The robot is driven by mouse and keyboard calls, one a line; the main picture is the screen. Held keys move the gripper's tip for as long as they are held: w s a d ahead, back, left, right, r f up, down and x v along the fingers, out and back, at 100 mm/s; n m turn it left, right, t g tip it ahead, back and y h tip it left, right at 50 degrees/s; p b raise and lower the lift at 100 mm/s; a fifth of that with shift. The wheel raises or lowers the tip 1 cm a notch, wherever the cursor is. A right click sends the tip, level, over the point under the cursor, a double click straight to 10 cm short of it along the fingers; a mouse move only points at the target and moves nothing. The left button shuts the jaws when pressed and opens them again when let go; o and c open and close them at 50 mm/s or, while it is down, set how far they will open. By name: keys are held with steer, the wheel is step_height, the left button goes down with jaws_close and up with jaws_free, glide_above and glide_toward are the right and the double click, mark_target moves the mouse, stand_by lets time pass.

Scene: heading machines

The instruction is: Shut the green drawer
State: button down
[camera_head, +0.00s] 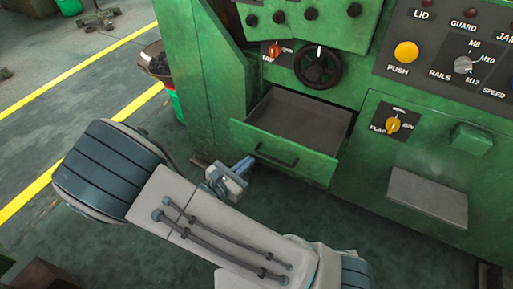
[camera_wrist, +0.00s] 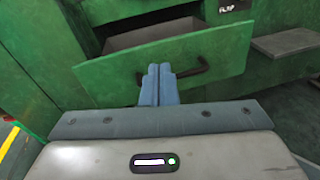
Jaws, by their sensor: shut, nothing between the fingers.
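The green drawer (camera_head: 284,151) is pulled out of the green machine, with its grey inside empty in the head view. Its front carries a dark bar handle (camera_head: 276,155). In the wrist view the drawer front (camera_wrist: 222,52) fills the upper middle, with the handle (camera_wrist: 190,72) partly hidden by the fingers. My gripper (camera_head: 248,160) is shut and empty, just in front of the drawer front, left of the handle's middle. In the wrist view my fingers (camera_wrist: 159,70) overlap the drawer front near the handle; I cannot tell whether they touch it.
The green machine (camera_head: 195,80) rises behind, with a black handwheel (camera_head: 318,66) above the drawer. A grey ledge (camera_head: 428,197) juts out at right. A bowl of dark pieces (camera_head: 156,62) stands at left. The floor in front has free room.

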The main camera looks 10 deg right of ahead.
step_height(320, 180, down, 3)
steer(key=a+n+t+y, duration=0.1)
steer(key=a+n+t, duration=0.1)
steer(key=a+n, duration=0.1)
steer(key=b, duration=0.3)
glide_toward(262, 132)
steer(key=shift+t+y, duration=0.3)
steer(key=shift+t, duration=0.1)
steer(key=x, duration=0.7)
steer(key=shift+s+d+f, duration=0.15)
steer(key=shift+f, duration=0.05)
